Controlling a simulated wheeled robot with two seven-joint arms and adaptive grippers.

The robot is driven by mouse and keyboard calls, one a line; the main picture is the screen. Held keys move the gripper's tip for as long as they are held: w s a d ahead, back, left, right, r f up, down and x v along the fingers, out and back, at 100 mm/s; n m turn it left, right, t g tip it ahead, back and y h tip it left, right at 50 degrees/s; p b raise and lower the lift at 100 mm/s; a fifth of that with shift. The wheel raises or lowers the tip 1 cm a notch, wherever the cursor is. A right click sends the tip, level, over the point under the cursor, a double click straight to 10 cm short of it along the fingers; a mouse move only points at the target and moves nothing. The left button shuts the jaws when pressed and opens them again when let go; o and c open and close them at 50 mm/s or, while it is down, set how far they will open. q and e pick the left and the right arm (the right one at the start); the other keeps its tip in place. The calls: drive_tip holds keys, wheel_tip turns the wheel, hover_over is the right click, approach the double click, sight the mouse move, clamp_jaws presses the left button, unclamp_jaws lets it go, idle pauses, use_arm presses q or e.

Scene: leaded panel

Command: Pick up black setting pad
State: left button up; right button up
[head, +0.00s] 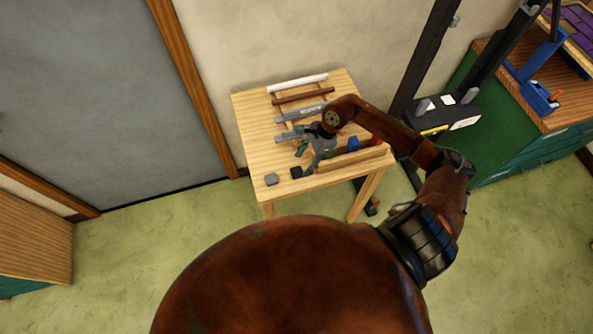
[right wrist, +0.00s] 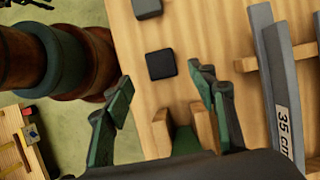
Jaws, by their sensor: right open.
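The black setting pad (head: 296,172) is a small dark square lying flat near the front edge of the small wooden table. In the right wrist view the black setting pad (right wrist: 160,65) lies just beyond and between my fingertips, apart from them. My right gripper (head: 306,160) is over the table, open and empty, with its green fingers towards the pad. In the right wrist view my right gripper (right wrist: 160,88) has a finger on each side. My left gripper is not in view.
A grey pad (head: 271,179) lies left of the black one, near the table's corner. Grey strips labelled 35 cm (right wrist: 283,110) and other bars (head: 300,98) lie on racks behind. A wooden ledge (head: 350,159) and a blue tool (head: 353,144) are to the right.

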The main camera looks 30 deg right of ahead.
sight(297, 171)
drive_tip(key=shift+p+x, duration=0.65)
drive_tip(key=shift+x, duration=2.05)
drive_tip(key=shift+c, duration=0.7)
drive_tip(key=c, duration=1.1)
